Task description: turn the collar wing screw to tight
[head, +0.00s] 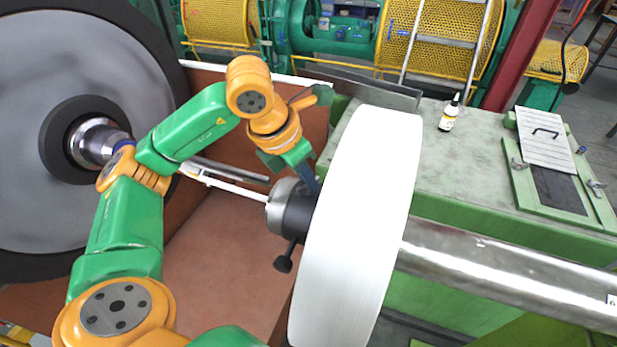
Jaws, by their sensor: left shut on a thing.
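The dark collar (291,211) sits on the shaft, against the left side of a large white reel (358,215). My left arm comes in from the left and bends down to the collar. My left gripper (309,181) is at the collar's top, close to the reel's face. It is shut on what appears to be the collar wing screw, which the fingers hide, so its angle cannot be told. A black knob on a short stem (284,262) sticks out below the collar. My right gripper is not in view.
A thick steel shaft (500,272) runs right from the reel. A thin rod (235,188) lies left of the collar. A green bench (450,170) behind holds a small bottle (449,113) and a clipboard-like plate (545,138). A large grey disc (75,60) stands at left.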

